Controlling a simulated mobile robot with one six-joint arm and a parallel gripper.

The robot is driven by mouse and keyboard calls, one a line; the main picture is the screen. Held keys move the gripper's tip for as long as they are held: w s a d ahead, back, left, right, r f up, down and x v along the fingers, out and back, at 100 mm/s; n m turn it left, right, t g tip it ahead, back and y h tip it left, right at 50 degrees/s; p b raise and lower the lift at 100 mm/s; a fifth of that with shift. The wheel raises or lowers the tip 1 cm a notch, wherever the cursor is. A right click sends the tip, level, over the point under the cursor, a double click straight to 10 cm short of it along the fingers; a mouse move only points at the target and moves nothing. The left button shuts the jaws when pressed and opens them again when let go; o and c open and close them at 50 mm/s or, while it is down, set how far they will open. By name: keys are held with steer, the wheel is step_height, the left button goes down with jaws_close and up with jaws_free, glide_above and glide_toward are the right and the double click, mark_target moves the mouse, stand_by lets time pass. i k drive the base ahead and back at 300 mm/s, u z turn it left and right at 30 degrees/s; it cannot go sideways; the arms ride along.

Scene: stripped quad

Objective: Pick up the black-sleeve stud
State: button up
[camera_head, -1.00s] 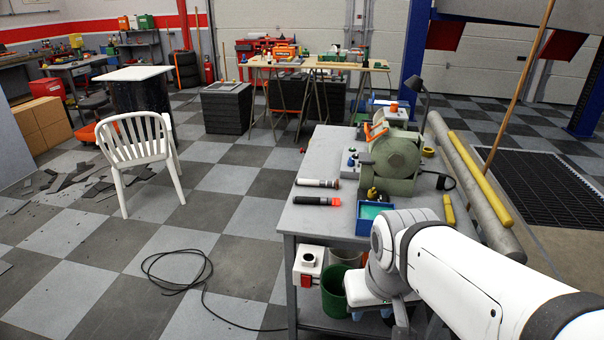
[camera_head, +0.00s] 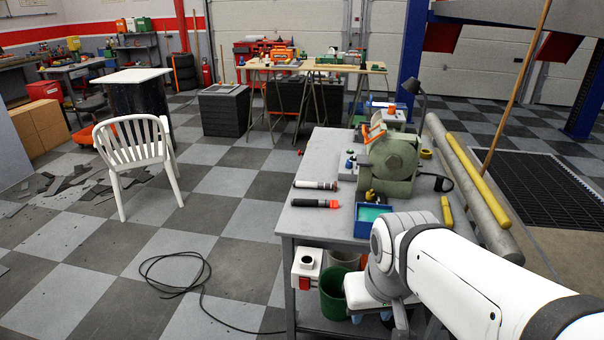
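A stud with a black sleeve and an orange-red right end (camera_head: 314,203) lies flat near the left edge of the grey workbench (camera_head: 310,224). A second stud with a mostly white sleeve and a dark part towards its right end (camera_head: 316,184) lies just behind it, roughly parallel. My white arm reaches in from the lower right. My gripper (camera_head: 388,312) hangs low at the bench's front side, right of and below the black-sleeve stud and apart from it. Its fingers are mostly hidden or cut off, so its opening does not show.
A blue tray with a teal inside (camera_head: 358,227) sits right of the studs, before a green bench grinder (camera_head: 391,163). A green bucket (camera_head: 333,292) and a white box with a red part (camera_head: 306,268) are below the bench top. A black cable (camera_head: 178,274) lies on the floor.

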mark_target(296, 201)
steer(key=z, duration=0.05)
steer(key=i, duration=1.4)
steer(key=z, duration=0.1)
